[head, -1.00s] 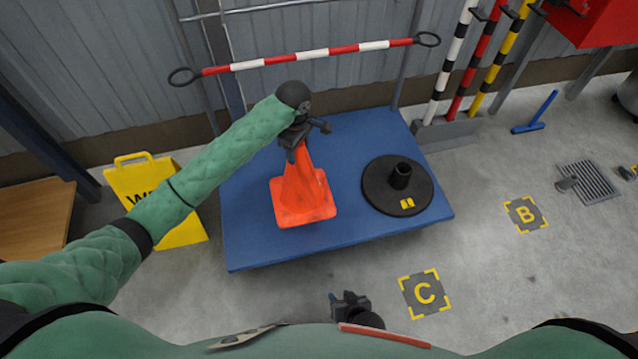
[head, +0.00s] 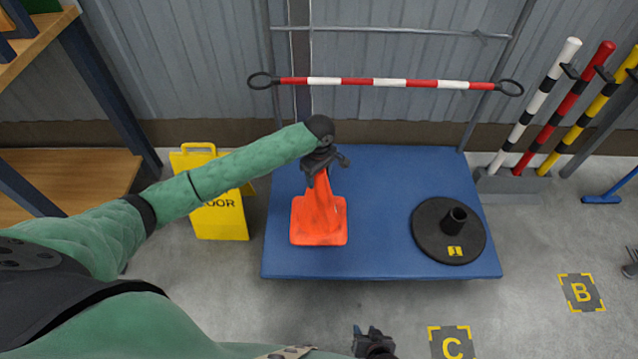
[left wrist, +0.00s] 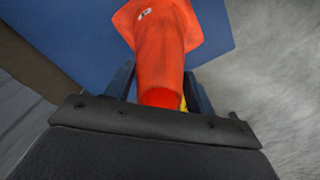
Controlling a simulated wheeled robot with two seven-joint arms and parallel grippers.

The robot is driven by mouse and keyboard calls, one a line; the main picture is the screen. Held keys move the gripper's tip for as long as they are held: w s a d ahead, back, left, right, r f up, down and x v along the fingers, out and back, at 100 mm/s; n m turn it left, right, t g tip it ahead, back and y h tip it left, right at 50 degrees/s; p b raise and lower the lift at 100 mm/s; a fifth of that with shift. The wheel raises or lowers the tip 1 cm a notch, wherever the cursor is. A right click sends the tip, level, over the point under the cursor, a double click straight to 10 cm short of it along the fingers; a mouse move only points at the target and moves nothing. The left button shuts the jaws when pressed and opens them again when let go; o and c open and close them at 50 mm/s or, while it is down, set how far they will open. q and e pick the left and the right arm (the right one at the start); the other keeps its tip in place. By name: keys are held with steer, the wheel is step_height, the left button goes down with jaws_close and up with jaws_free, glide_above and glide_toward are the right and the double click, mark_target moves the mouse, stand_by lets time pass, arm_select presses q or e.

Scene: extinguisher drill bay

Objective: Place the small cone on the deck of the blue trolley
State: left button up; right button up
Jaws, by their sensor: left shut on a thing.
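The small orange cone (head: 319,217) is upright over the left front part of the blue trolley's deck (head: 385,205). I cannot tell whether its base touches the deck. My left gripper (head: 321,168) is shut on the top of the cone, coming in from above and the left. In the left wrist view the cone (left wrist: 165,45) lies between the two fingers, with the blue deck (left wrist: 75,40) behind it. My right gripper (head: 373,342) is low at the bottom edge, in front of the trolley and away from the cone; its jaws are too small to read.
A black round base with a short tube (head: 448,231) sits on the deck's right side. A red-and-white bar (head: 385,83) crosses behind the deck. A yellow floor sign (head: 218,215) stands left of the trolley, striped posts (head: 537,105) right. The deck between cone and black base is clear.

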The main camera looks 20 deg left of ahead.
mark_target(319, 198)
arm_select(q)
steer(key=shift+f, duration=1.95)
steer(key=o, duration=1.4)
steer(key=shift+f, duration=0.1)
steer(key=shift+o, duration=0.2)
